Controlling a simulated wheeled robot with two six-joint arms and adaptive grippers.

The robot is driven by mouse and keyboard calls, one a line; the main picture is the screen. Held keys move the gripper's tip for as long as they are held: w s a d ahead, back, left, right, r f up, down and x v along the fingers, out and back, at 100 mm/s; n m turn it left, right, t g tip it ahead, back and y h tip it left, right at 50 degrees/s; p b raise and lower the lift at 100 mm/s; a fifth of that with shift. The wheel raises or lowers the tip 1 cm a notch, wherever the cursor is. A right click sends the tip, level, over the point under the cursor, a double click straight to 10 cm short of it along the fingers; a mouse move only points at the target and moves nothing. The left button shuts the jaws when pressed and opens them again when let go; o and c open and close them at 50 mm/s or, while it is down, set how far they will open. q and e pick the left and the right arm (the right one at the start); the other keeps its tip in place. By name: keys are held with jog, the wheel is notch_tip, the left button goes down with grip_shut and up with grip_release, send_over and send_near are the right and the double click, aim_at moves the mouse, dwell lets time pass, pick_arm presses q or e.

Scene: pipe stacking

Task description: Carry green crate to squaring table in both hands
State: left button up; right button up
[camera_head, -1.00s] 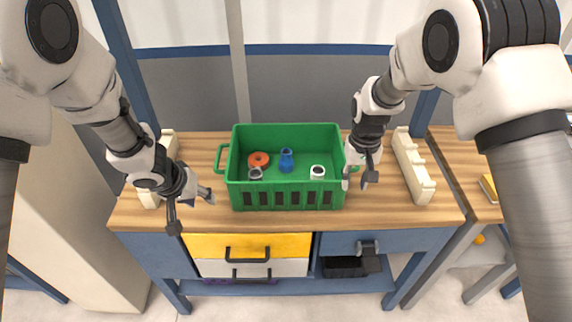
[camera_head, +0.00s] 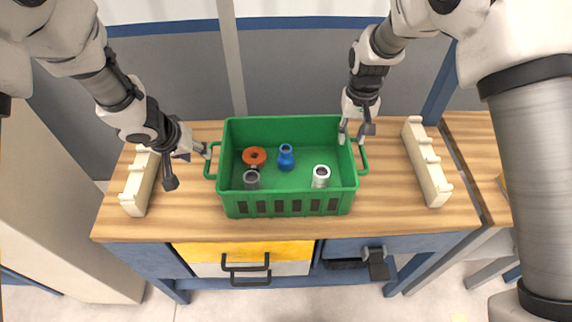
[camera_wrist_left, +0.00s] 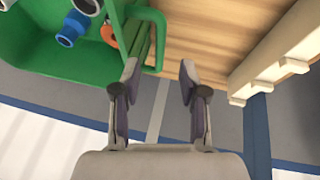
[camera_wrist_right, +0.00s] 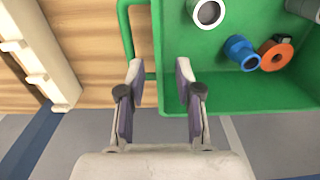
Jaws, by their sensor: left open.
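The green crate (camera_head: 290,206) stands on the wooden table. It holds an orange ring (camera_head: 254,156), a blue fitting (camera_head: 286,158), a grey pipe piece (camera_head: 251,180) and a white one (camera_head: 320,176). My left gripper (camera_head: 188,167) is open and empty beside the crate's left handle (camera_head: 209,162); in the left wrist view that handle (camera_wrist_left: 160,40) lies just ahead of the spread fingers (camera_wrist_left: 159,72). My right gripper (camera_head: 353,139) is open at the right wall, near the right handle (camera_head: 363,158); the right wrist view shows the handle (camera_wrist_right: 125,35) and wall ahead of its spread fingers (camera_wrist_right: 160,72). Contact cannot be told.
Cream notched racks stand on the table left (camera_head: 138,185) and right (camera_head: 428,165) of the crate. A strip of bare wood (camera_head: 290,228) lies in front. Yellow (camera_head: 225,252) and blue drawers are below, and another wooden table (camera_head: 485,150) adjoins at the right.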

aim_at(207, 161)
jog(key=shift+s, duration=0.2)
jog(key=shift+f, duration=0.45)
pick_arm(q)
jog(key=x, duration=0.7)
jog(key=shift+r, duration=0.1)
jog(key=shift+w+d+f, duration=0.1)
jog(key=shift+w+f, duration=0.15)
jog(key=shift+f, duration=0.25)
pick_arm(e)
jog(key=shift+w+f, duration=0.15)
jog(key=shift+f, duration=1.65)
jog(key=shift+w+f, duration=0.1)
jog(key=shift+f, duration=1.65)
pick_arm(q)
jog(key=c, duration=0.5)
pick_arm(e)
jog(key=c, duration=0.5)
pick_arm(q)
grip_shut()
pick_arm(e)
grip_shut()
jog(key=shift+r, duration=0.1)
